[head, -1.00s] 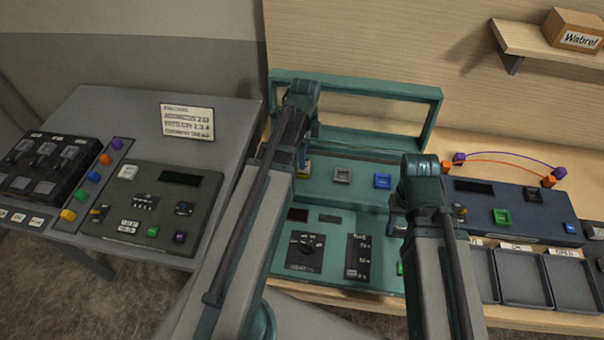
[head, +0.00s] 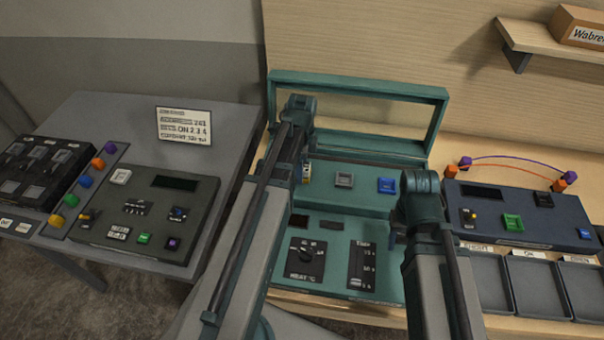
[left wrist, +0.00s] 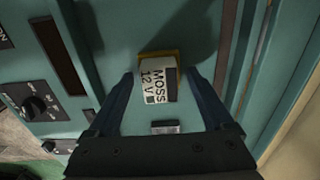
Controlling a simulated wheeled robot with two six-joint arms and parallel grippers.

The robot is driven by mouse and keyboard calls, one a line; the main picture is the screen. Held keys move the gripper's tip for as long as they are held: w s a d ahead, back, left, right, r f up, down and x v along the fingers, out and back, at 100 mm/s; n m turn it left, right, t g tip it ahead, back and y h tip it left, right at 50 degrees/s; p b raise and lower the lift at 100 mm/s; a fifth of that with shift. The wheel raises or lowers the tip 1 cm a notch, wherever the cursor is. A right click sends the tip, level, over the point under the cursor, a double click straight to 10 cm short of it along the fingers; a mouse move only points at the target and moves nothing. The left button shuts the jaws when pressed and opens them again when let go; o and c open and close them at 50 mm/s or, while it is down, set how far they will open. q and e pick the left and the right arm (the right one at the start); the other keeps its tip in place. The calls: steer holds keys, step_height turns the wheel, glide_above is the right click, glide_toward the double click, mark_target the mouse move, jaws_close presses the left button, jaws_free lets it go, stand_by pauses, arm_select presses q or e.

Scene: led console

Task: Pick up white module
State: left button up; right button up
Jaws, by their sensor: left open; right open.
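The white module (left wrist: 158,84) is a small block marked "MOSS 12 V" with a yellow edge. It sits at the teal console (left wrist: 205,40), and in the head view a sliver of it (head: 307,172) shows beside my left arm. My left gripper (left wrist: 160,76) is open, with one finger on each side of the module; I cannot tell whether they touch it. My left gripper's fingers are mostly hidden by its arm in the head view. My right gripper (head: 404,212) is open over the right part of the console, its fingers largely hidden.
The teal console's raised frame (head: 360,85) stands behind both arms. A dark blue panel (head: 545,222) with orange and purple cables is at right, with grey trays (head: 535,285) before it. A grey table (head: 95,110) with a dark control panel is at left.

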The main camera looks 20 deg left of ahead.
arm_select(q)
jaws_close()
steer(key=shift+r, duration=0.1)
arm_select(e)
steer(key=shift+r, duration=0.1)
arm_select(q)
steer(key=shift+r+p, duration=0.85)
steer(key=shift+p, duration=0.1)
arm_select(e)
steer(key=shift+r, duration=0.85)
arm_select(q)
step_height(320, 180, up, 2)
steer(key=shift+r+p, duration=0.1)
steer(key=shift+p, duration=0.95)
steer(key=s+d, duration=0.2)
steer(key=d, duration=0.2)
steer(key=s+d, duration=0.2)
steer(key=d, duration=0.3)
steer(key=s+d+r+p, duration=0.1)
steer(key=s+d, duration=0.2)
steer(key=d, duration=0.2)
steer(key=shift+d, duration=0.25)
arm_select(e)
step_height(320, 180, up, 3)
steer(key=shift+r, duration=0.1)
